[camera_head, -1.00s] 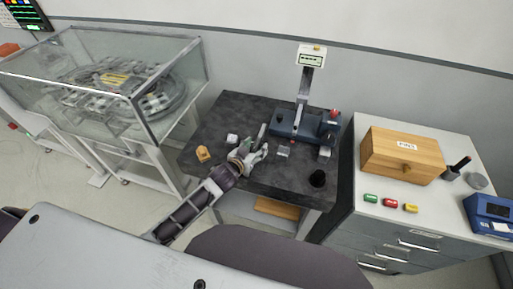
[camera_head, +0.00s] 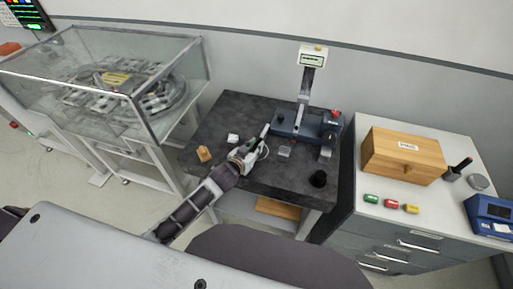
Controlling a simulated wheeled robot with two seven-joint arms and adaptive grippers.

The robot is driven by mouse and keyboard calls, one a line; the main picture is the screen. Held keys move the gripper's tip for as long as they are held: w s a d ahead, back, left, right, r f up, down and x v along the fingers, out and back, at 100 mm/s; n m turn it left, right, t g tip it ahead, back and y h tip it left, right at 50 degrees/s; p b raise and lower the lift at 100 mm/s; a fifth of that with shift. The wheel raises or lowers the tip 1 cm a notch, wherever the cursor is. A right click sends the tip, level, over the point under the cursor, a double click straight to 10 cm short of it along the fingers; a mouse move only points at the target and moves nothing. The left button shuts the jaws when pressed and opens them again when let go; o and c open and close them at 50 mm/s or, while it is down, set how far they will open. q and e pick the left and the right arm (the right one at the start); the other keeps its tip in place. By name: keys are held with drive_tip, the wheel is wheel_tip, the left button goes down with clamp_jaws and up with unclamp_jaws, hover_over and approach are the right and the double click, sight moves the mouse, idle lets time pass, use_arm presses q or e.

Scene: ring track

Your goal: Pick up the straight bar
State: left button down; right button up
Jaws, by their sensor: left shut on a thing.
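The straight bar (camera_head: 265,131) is a thin, light grey piece that sticks up at a tilt from my left gripper, above the dark table. My left gripper (camera_head: 257,147) is shut on the bar, near the middle of the tabletop. The fingers hide the bar's lower part, and I cannot tell whether it touches the table. My right gripper is not in view.
A glass case stands left, a drawer cabinet right.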

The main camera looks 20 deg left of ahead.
use_arm(q)
drive_tip(key=shift+d+r, duration=0.15)
drive_tip(key=shift+d, duration=0.05)
wheel_tip(320, 180, up, 8)
drive_tip(key=shift+d+r, duration=0.15)
drive_tip(key=shift+r, duration=0.05)
drive_tip(key=shift+a+r, duration=0.2)
drive_tip(key=shift+r, duration=0.6)
drive_tip(key=shift+s+f, duration=0.1)
idle(0.4)
